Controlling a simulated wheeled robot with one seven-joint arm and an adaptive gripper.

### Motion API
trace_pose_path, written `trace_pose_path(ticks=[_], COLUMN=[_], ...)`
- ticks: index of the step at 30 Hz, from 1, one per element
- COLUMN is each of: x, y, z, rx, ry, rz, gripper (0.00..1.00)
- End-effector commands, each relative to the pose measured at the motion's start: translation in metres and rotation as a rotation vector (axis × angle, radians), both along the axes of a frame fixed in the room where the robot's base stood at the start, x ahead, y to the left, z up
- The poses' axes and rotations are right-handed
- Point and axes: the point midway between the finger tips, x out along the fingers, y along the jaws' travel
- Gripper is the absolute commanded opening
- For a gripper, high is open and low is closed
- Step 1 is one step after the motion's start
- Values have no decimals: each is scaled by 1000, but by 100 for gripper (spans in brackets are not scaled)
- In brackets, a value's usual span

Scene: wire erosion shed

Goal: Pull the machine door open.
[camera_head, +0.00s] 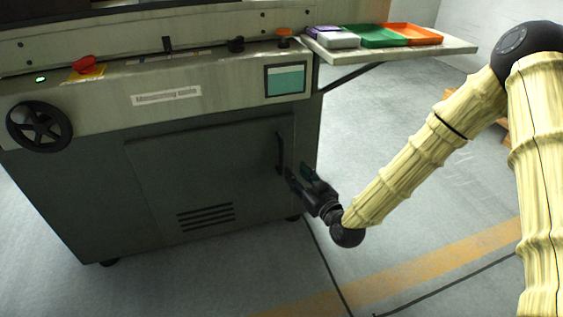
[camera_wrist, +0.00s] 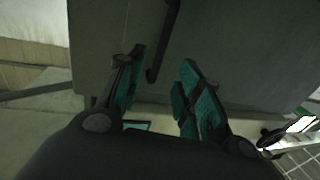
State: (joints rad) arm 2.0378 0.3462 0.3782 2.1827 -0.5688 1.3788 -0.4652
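The machine door (camera_head: 215,175) is a dark grey panel on the front of the machine, with louvre slots low on it. It looks closed. A black vertical bar handle (camera_head: 279,153) sits near its right edge. In the wrist view the handle (camera_wrist: 162,45) runs down from the top, its lower end lying between the fingertips in the picture. My gripper (camera_head: 302,180) is at the handle's lower end, to its right in the head view. In the wrist view my gripper (camera_wrist: 163,68) has its teal finger pads spread apart with a gap between them. Contact with the handle cannot be told.
A side shelf (camera_head: 460,46) with a green tray (camera_head: 374,37) and an orange tray (camera_head: 413,34) juts out right, above my arm. A handwheel (camera_head: 39,126) and red button (camera_head: 85,64) are at left. The floor before the door is clear.

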Motion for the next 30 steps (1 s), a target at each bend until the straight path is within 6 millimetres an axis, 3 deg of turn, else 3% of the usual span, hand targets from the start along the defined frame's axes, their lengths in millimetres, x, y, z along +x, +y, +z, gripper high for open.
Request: trace_pose_path(ticks=[18, 30], x=[76, 90], y=[43, 51], z=[-2, 0], rx=[0, 0], ry=[0, 1], rz=[0, 1], gripper=[35, 35])
